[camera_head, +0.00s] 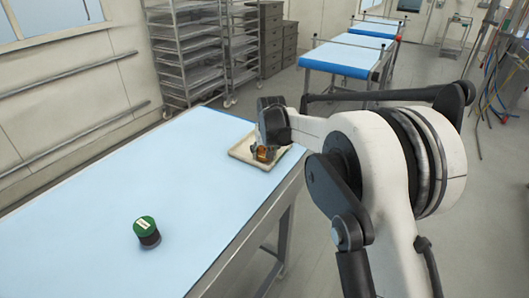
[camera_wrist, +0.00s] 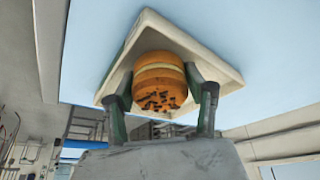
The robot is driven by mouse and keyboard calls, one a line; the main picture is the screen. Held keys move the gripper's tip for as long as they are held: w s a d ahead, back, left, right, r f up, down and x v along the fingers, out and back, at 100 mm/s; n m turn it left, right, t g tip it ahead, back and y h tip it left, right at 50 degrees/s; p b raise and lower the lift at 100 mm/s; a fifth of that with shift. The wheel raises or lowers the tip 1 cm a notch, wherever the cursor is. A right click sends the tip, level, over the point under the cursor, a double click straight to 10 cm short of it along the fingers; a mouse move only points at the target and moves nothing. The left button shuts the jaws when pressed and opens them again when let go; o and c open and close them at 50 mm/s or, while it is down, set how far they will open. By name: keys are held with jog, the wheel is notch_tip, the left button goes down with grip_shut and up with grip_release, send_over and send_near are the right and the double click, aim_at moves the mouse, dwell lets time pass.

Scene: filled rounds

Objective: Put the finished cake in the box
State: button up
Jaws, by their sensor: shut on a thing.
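The cake (camera_wrist: 160,80) is a round, orange-yellow layered thing with dark bits on the face turned to the wrist camera. My gripper (camera_wrist: 161,88) is shut on it, with one finger on each side. In the head view my gripper (camera_head: 266,152) is over a shallow cream tray-like box (camera_head: 243,153) at the table's right edge, and a little orange shows between its fingers. The box's raised rim (camera_wrist: 213,58) frames the cake in the wrist view. I cannot tell whether the cake touches the box floor.
The table between jar and box is clear. Metal racks (camera_head: 190,55) and another blue-topped table (camera_head: 345,58) stand behind.

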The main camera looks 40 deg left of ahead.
jog(key=shift+f, duration=0.35)
jog(key=shift+f, duration=0.2)
jog(key=o, duration=0.5)
jog(key=shift+r, duration=0.1)
jog(key=shift+r, duration=0.15)
jog(key=b+v, duration=0.1)
jog(key=v, duration=1.1)
jog(key=shift+b, duration=0.4)
